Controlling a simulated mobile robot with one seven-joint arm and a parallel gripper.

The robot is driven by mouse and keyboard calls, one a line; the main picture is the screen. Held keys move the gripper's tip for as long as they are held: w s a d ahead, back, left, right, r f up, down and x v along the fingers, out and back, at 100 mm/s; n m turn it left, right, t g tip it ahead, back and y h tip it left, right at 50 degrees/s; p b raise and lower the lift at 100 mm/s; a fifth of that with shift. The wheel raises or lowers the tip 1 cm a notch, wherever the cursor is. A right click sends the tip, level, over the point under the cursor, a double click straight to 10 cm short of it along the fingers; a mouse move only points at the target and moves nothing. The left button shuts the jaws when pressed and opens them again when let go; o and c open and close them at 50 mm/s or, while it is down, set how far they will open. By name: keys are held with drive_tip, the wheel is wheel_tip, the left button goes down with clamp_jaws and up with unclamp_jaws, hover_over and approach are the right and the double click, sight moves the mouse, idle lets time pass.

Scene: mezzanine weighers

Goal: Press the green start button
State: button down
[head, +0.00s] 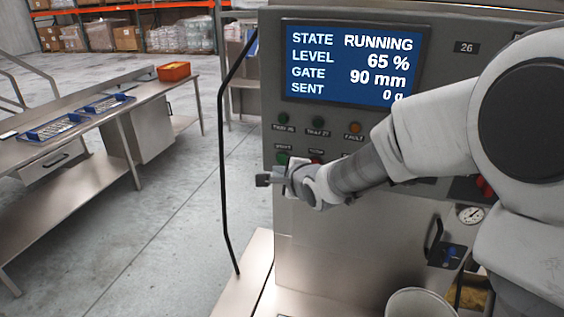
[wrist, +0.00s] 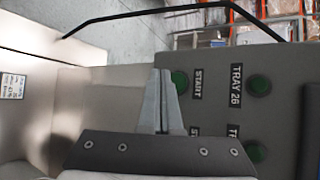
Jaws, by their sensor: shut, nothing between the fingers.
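In the wrist view the green button (wrist: 180,82) sits beside the label START, just right of my fingertips. My gripper (head: 264,180) is shut and empty, in front of the panel's lower left part in the head view. In the wrist view its closed fingers (wrist: 161,74) partly overlap the button's left edge. I cannot tell whether they touch it. The screen (head: 352,64) reads STATE RUNNING, LEVEL 65 %, GATE 90 mm, SENT 0 g.
A red button (head: 316,157) is right of start, partly behind my arm. Above are green tray lamps (head: 318,123) and an orange FAULT lamp (head: 355,128). A black rail (head: 221,150) stands left of the panel. A steel bench (head: 70,175) is farther left.

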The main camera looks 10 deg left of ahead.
drive_tip(key=s, duration=0.3)
drive_tip(key=shift+a+b, duration=0.25)
drive_tip(key=shift+b, duration=0.05)
drive_tip(key=shift+d, duration=0.1)
drive_tip(key=s+d+r+n+g+h, duration=0.1)
drive_tip(key=s+d+r+n+h, duration=0.25)
drive_tip(key=d, duration=0.55)
drive_tip(key=s+d+r+n+g+h, duration=0.1)
drive_tip(key=s+d+n+h, duration=0.1)
drive_tip(key=s+d+n, duration=0.45)
drive_tip(key=s+d+n+g, duration=0.1)
drive_tip(key=s+d, duration=0.3)
drive_tip(key=s, duration=0.4)
drive_tip(key=s+d+f+n+g+h, duration=0.1)
drive_tip(key=s+d+n, duration=0.3)
drive_tip(key=s, duration=0.5)
drive_tip(key=shift+d+g, duration=0.7)
drive_tip(key=shift+d, duration=0.1)
